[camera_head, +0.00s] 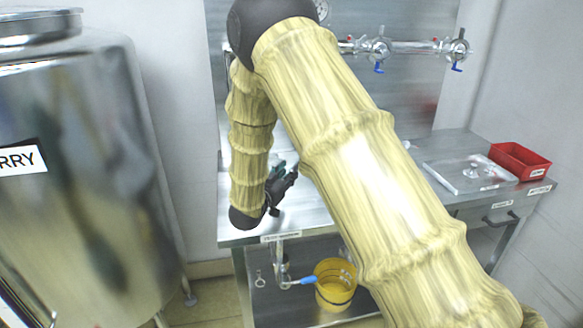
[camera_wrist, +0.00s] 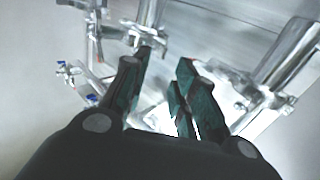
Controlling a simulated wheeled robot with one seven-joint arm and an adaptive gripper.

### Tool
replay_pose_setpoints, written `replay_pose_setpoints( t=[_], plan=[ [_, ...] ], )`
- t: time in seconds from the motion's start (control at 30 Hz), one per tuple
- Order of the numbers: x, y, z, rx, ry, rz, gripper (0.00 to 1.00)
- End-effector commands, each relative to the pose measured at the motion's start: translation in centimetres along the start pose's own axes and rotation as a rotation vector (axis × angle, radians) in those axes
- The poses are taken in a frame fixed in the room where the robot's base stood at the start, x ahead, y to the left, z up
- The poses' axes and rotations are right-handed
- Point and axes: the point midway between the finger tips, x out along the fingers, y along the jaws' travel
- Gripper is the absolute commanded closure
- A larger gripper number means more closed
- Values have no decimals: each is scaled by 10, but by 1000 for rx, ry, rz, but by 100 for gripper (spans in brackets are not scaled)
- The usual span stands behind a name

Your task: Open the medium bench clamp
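My gripper (camera_head: 284,177) is low over the steel bench, partly behind my arm in the head view. In the wrist view its two dark green-black fingers (camera_wrist: 164,72) stand apart, with only a bright, blurred surface between them. A metal cylinder with a bracket-like fitting (camera_wrist: 262,98) is to the right of the fingers. Another metal cylinder (camera_wrist: 149,14) rises beyond the left finger. I cannot tell which fitting, if any, is the medium bench clamp. In the head view, my arm hides much of the bench.
The steel bench (camera_head: 440,150) carries a flat tray (camera_head: 470,174) and a red bin (camera_head: 520,160) at right. Pipes with blue-handled valves (camera_head: 378,50) run along the back wall. A yellow bucket (camera_head: 335,284) is on the lower shelf. A large steel tank (camera_head: 80,150) stands at left.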

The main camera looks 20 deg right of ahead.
Motion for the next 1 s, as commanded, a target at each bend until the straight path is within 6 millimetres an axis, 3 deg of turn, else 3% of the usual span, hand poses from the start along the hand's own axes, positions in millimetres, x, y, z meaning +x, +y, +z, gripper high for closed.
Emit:
replay_pose_setpoints(
  t=[0.2,0.5,0.53,0.63,0.7,1.0],
  plan=[
    [-14,1,0,-1,0,0,72],
    [-16,1,0,-2,0,1,72],
    [-16,1,0,-2,-1,1,74],
    [-13,2,-1,6,1,-3,92],
    [-6,2,-6,31,7,-17,100],
    [61,7,-48,308,48,-209,100]
  ],
)
